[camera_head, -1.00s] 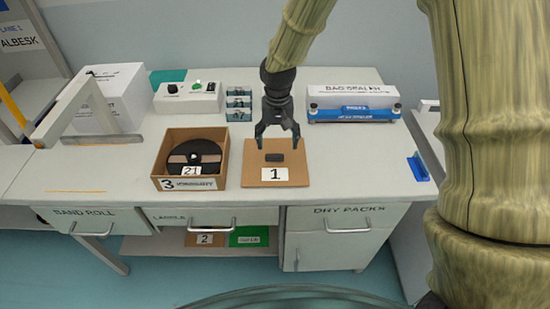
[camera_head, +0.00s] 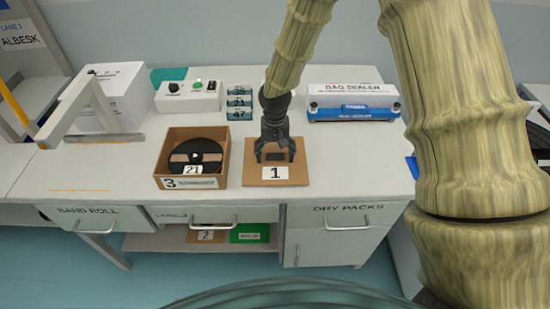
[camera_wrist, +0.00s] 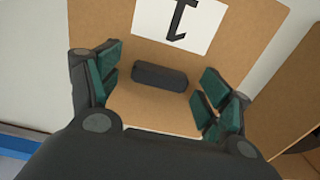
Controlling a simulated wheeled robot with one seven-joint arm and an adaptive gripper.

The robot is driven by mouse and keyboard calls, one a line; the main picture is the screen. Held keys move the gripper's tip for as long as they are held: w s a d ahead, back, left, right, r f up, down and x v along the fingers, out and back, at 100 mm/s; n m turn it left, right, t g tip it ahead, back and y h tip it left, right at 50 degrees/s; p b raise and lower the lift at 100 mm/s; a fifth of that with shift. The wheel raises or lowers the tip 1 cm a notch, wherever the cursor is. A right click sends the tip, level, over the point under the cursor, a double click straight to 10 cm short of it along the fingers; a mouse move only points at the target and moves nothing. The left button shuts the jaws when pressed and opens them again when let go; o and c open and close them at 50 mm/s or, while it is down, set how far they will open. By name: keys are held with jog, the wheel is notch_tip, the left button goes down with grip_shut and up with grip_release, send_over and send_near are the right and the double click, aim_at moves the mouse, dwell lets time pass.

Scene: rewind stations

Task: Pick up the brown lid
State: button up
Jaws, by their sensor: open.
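The brown lid (camera_head: 252,150) is a flat cardboard square lying on the table, with a white label "1" on its front part. A small dark block-shaped handle (camera_wrist: 160,76) sits at its middle. The lid also fills much of the wrist view (camera_wrist: 105,25). My gripper (camera_head: 276,158) is open and points down over the lid's middle. In the wrist view its green-padded fingers (camera_wrist: 162,72) are on either side of the handle, with a gap at each end. I see no contact with the handle.
An open cardboard box (camera_head: 222,165) labelled "3", holding a black reel (camera_head: 196,157), stands close left of the lid. A bag sealer (camera_head: 352,103) is behind to the right, and a control box (camera_head: 187,97) behind to the left. The table right of the lid is clear.

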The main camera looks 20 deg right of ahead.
jog(key=c, duration=1.1)
